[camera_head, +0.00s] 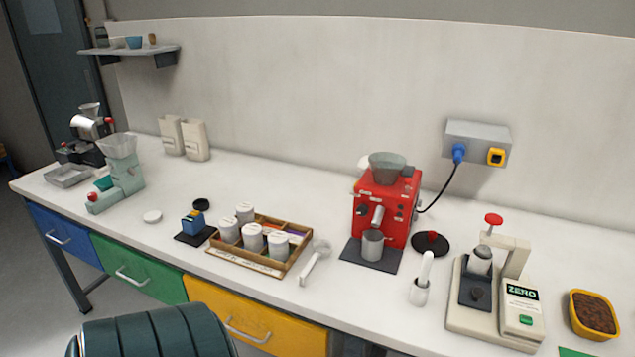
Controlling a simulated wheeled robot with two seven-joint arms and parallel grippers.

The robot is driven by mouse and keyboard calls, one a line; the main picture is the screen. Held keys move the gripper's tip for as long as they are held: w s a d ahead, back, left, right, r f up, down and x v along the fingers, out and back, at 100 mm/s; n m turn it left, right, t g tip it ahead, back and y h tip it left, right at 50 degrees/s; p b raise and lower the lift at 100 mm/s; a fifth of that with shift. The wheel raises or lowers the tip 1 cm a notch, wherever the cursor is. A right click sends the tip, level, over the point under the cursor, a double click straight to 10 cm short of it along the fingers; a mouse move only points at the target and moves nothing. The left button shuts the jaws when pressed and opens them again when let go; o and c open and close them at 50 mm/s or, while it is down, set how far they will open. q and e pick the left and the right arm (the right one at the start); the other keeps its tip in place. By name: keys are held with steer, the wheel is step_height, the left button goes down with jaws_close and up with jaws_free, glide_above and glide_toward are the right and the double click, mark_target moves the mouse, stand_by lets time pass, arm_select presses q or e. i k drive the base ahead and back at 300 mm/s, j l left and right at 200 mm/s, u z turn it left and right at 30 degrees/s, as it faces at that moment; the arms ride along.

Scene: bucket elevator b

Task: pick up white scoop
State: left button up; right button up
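The white scoop (315,262) lies on the white counter, just right of the wooden tray and left of the red machine's dark mat. Its rounded end points to the back and its handle comes forward toward the counter's front edge. It lies apart from the things around it. Neither of my grippers shows in the head view.
A wooden tray (230,265) of white-lidded jars stands left of the scoop. A red machine (383,210) with a metal cup stands to its right. Drawers (255,325) are below.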

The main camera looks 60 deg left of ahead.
mark_target(323, 249)
steer(key=u, duration=0.45)
steer(key=l+u, duration=0.15)
steer(key=u, duration=0.35)
steer(key=l+u, duration=0.1)
steer(key=u, duration=0.35)
steer(key=l+u, duration=0.1)
steer(key=u, duration=0.4)
steer(key=i, duration=0.05)
